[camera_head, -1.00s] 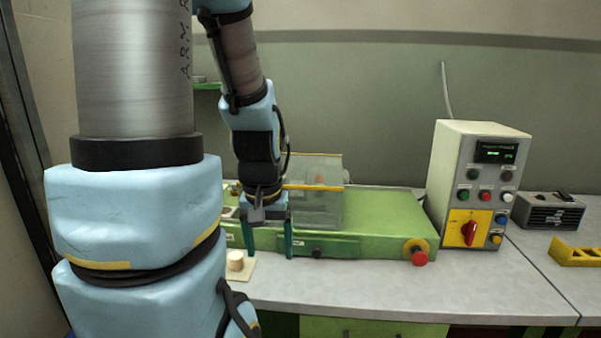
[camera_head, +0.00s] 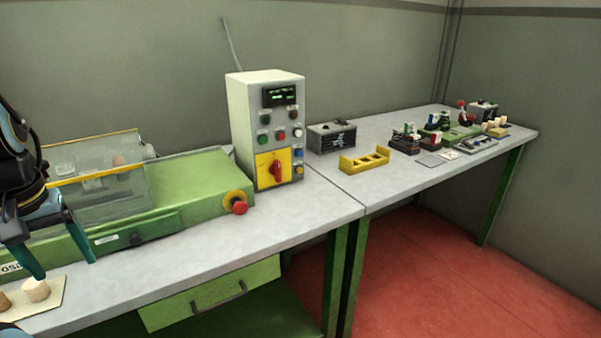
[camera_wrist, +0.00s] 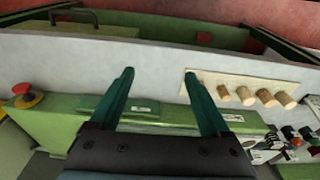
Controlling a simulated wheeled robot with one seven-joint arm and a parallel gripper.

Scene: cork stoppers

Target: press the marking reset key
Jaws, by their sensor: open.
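A grey control box (camera_head: 265,125) stands on the bench in the head view, with a lit display (camera_head: 279,96), several coloured push buttons and a red rotary switch (camera_head: 276,170) on a yellow plate. Its labels are too small to read, so I cannot tell which key is the marking reset. In the wrist view, more small coloured buttons (camera_wrist: 290,132) show at the lower right, partly cut off; their labels are unreadable too. My gripper (camera_head: 62,264) is open and empty at the left, above the front of the green machine, far from the control box. It also shows in the wrist view (camera_wrist: 158,80).
The green machine (camera_head: 200,187) carries a clear cover (camera_head: 100,195) and a red stop button (camera_head: 240,207). Corks (camera_head: 36,290) stand on a pale board at the front left. A yellow rack (camera_head: 364,160) and a dark box (camera_head: 332,137) lie right of the control box.

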